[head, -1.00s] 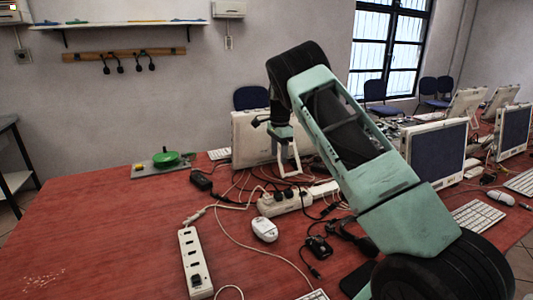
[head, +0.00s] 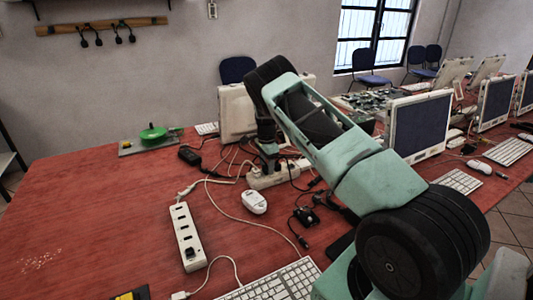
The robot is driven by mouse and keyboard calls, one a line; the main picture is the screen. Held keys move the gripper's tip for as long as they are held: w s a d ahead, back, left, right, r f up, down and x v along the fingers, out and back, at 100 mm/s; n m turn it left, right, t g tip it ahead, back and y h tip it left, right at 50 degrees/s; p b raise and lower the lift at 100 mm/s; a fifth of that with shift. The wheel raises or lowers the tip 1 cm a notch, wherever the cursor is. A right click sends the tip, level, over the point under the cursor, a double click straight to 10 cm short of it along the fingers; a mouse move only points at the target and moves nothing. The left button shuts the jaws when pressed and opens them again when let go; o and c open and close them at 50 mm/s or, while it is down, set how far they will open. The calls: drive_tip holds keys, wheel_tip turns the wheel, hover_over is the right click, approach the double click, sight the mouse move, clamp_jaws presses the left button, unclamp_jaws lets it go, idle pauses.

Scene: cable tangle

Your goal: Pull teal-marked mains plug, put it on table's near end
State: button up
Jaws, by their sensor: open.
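My gripper (head: 269,163) points down right over a white power strip (head: 255,183) at the middle of the red table, and it is open. Its fingers are small here and overlap the strip's dark plugs, so I cannot tell whether they touch or straddle one. No teal mark on a plug can be made out; my gripper and wrist hide part of the strip. A second white strip (head: 187,236) lies nearer, with a dark plug or switch at its near end. The red table (head: 90,225) is bare on the left.
Cables tangle around the far strip. A black adapter (head: 190,156), a white mouse (head: 254,202), a black connector block (head: 306,216) and a keyboard (head: 272,284) lie around it. A green round object (head: 153,133) sits at the back left. Monitors (head: 419,124) stand to the right.

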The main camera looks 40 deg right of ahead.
drive_tip(key=shift+f, duration=0.55)
drive_tip(key=c, duration=1.2)
drive_tip(key=shift+r, duration=0.25)
drive_tip(key=shift+r+p, duration=0.65)
drive_tip(key=shift+r, duration=0.7)
